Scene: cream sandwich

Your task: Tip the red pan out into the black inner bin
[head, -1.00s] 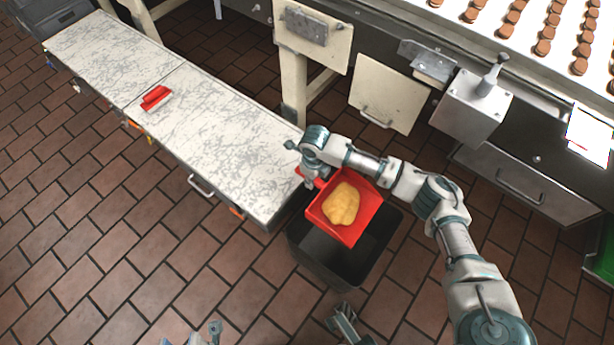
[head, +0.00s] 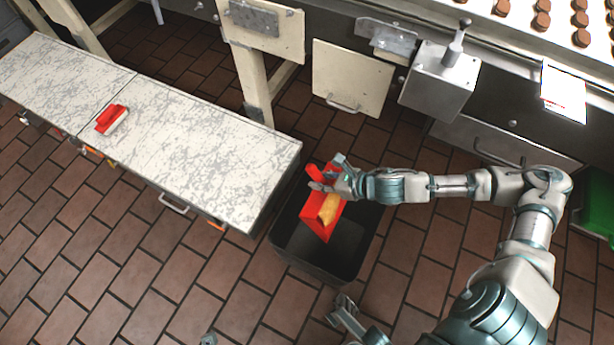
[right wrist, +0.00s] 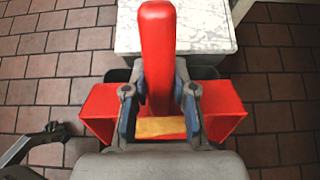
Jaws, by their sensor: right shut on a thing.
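The red pan (head: 310,215) is steeply tilted over the black inner bin (head: 350,250), its lower edge toward the bin's opening. A yellow lump (head: 329,208) is still in the pan, partly hidden by the pan's wall and my gripper. My right gripper (head: 325,186) is shut on the pan's red handle. In the right wrist view the handle (right wrist: 158,60) stands up between my fingers, with pan walls (right wrist: 100,108) on both sides and a yellow strip (right wrist: 160,127) below.
A long marbled table (head: 200,150) stands left of the bin, with a red-and-white scraper or brush (head: 112,119) on it. Behind are a cream panel (head: 350,78) and a metal machine (head: 440,80). Tiled floor (head: 110,260) is open at the front left.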

